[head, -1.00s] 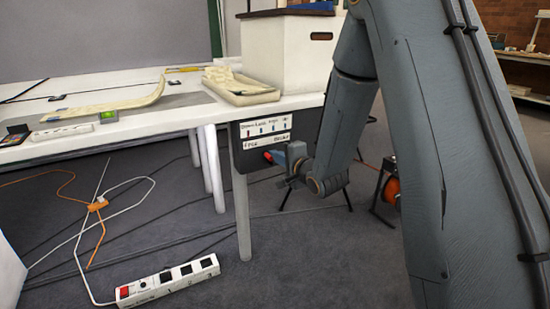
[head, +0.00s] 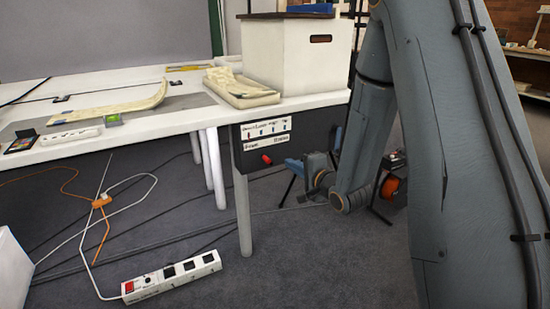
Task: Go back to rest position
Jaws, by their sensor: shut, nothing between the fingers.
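My gripper (head: 309,168) is at the end of my grey arm (head: 375,130), right of the dark control box (head: 262,147) under the table edge. It is shut, with nothing seen in it. The box has white label strips with small coloured marks and a red knob or button (head: 267,158) low on its front. A gap shows between my gripper and the red button. The small fingers are hard to make out against the blue chair behind them.
A white table (head: 170,126) holds a white archival box (head: 290,60), a cream tray (head: 240,90) and a long cream strip (head: 115,105). A power strip (head: 172,277) and loose cables lie on the floor. A blue chair (head: 292,166) stands behind my gripper.

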